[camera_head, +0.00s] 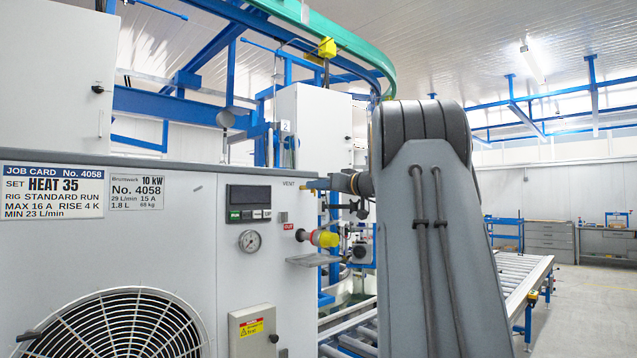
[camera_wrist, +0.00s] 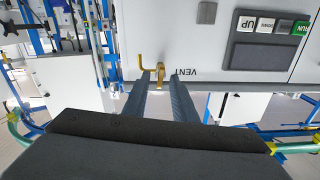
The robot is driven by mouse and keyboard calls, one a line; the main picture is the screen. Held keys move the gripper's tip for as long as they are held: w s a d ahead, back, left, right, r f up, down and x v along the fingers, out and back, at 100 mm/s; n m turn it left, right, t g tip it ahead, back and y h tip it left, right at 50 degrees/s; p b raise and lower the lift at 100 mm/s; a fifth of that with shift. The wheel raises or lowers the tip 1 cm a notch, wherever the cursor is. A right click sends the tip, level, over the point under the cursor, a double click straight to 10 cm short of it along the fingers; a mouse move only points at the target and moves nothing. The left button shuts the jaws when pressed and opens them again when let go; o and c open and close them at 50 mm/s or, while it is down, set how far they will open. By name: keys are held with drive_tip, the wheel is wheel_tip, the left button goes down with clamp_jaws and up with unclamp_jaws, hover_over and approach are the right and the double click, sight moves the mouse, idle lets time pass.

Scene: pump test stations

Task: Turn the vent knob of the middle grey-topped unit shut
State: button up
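The grey-topped unit (camera_head: 190,250) fills the left of the head view, with a job card and a rating plate, both No. 4058, on its face. Its brass vent knob (camera_head: 312,185) is small beside the VENT label at the upper right edge. In the wrist view, which is upside down, the brass vent knob (camera_wrist: 160,70) shows by the VENT lettering. My gripper (camera_wrist: 161,77) points at the panel, its two fingers apart, with the knob's brass end at the gap between the tips. Contact cannot be told. In the head view, my arm hides much of the wrist.
Below the knob are a red-and-yellow fitting (camera_head: 322,238), a pressure gauge (camera_head: 250,241) and a small shelf (camera_head: 312,260). The display panel (camera_head: 248,203) is to the left. A roller conveyor (camera_head: 520,277) runs behind my arm. Open floor lies at the right.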

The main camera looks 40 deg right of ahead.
drive_tip(key=shift+w, duration=0.25)
clamp_jaws()
drive_tip(key=shift+f+b, duration=0.1)
drive_tip(key=shift+b, duration=0.3)
drive_tip(key=m+b, duration=0.7)
drive_tip(key=m, duration=0.9)
drive_tip(key=shift+d+f, duration=0.1)
drive_tip(key=shift+d, duration=0.05)
drive_tip(key=shift+m, duration=0.3)
